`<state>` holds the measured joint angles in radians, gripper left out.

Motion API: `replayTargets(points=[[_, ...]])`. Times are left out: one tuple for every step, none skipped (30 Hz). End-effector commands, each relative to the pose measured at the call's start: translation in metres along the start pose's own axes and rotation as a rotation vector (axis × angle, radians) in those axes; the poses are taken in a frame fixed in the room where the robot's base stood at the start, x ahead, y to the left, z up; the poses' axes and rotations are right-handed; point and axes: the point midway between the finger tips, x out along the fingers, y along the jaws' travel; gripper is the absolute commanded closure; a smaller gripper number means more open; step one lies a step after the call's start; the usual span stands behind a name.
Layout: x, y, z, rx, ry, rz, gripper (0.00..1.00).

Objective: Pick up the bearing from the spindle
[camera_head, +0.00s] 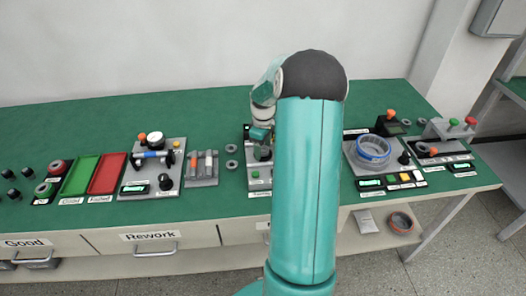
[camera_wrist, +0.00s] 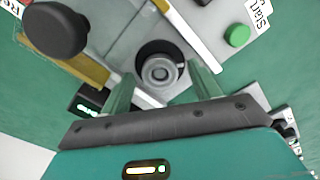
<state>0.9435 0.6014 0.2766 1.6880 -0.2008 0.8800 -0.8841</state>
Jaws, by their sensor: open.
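The bearing (camera_wrist: 161,71) shows in the wrist view as a grey ring at the top of a dark round post, around the spindle's centre. My gripper (camera_wrist: 163,72) is open, with one green finger on each side of the bearing. I cannot tell whether the fingers touch it or how far above it they are. In the head view my gripper (camera_head: 261,134) is over the middle station (camera_head: 257,183). My arm hides much of that station, and the bearing cannot be made out there.
Near the spindle, the wrist view shows a black knob (camera_wrist: 57,28) and a green button (camera_wrist: 237,35). The head view shows a fixture with a blue-banded ring (camera_head: 373,152) at right, loose rings (camera_head: 231,157) at left, and green and red trays (camera_head: 107,174) farther left.

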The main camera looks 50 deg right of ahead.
Motion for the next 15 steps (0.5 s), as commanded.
replayTargets(points=[[0.0005,0.0002,0.0,0.0,0.0,0.001,0.38],[0.0005,0.0003,0.0,0.0,0.001,0.001,0.38],[0.0003,0.0003,0.0,0.0,0.001,0.001,0.38],[0.0002,0.0003,0.0,0.0,0.0,0.001,0.38],[0.0002,0.0003,0.0,0.0,0.0,0.001,0.38],[0.0002,0.0003,0.0,0.0,0.0,0.001,0.4],[0.0001,0.0003,0.0,0.0,0.0,0.001,0.46],[0.0001,0.0003,0.0,0.0,0.0,0.001,0.52],[0.0001,0.0003,0.0,0.0,0.0,0.001,0.6],[0.0,0.0003,0.0,0.0,0.0,0.001,0.66],[0.0,0.0003,0.0,0.0,0.0,0.001,0.71],[-0.0001,0.0003,0.0,0.0,0.0,0.001,0.79],[-0.0001,0.0003,0.0,0.0,0.0,0.001,0.84],[-0.0001,0.0003,0.0,0.0,0.0,0.001,0.84],[-0.0002,0.0004,0.0,0.0,0.0,0.001,0.85]])
